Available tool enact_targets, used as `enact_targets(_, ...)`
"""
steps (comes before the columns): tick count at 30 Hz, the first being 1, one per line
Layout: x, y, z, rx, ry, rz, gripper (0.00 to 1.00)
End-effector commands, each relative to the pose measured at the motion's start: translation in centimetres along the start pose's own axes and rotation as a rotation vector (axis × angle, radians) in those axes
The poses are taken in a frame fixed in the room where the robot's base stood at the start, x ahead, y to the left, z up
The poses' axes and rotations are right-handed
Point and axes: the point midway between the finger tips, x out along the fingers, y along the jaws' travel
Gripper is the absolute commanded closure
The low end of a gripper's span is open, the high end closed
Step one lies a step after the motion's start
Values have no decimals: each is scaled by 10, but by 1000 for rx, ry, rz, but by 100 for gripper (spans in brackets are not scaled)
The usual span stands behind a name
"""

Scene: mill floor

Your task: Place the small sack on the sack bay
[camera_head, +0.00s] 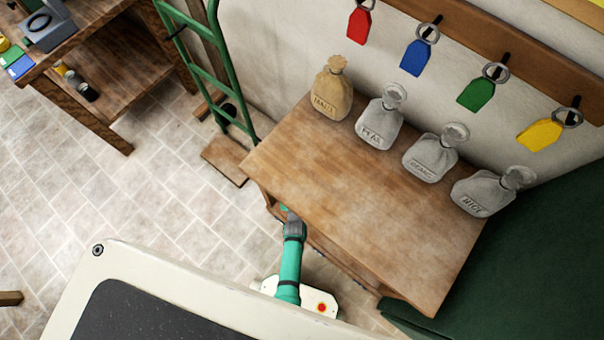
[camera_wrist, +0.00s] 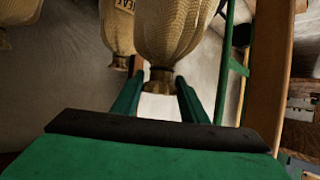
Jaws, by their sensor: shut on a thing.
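In the wrist view a tan burlap sack (camera_wrist: 170,30), apparently the small sack, fills the top middle. It looks upside down there, with its tied neck between the two green fingers of my gripper (camera_wrist: 160,82), which is shut on it. In the head view the fingers and this sack are hidden at the front left edge of the wooden table; only my dark wrist and green forearm show. No surface is clearly marked as the sack bay. I cannot tell whether the sack rests on anything.
On the wooden table (camera_head: 340,225), a tan sack (camera_head: 332,88) and grey sacks (camera_head: 381,118), (camera_head: 432,152), (camera_head: 490,192) stand along the back; its front is clear. Coloured tags hang on the wall. A green hand truck (camera_head: 212,75) stands left. Another labelled sack (camera_wrist: 117,28) is close beside mine.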

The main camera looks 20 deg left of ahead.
Motion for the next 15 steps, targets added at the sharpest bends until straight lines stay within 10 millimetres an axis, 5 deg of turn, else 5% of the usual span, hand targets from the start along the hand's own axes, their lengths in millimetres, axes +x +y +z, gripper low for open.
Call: enact_targets(15,19,-3,12,0,5,1,100)
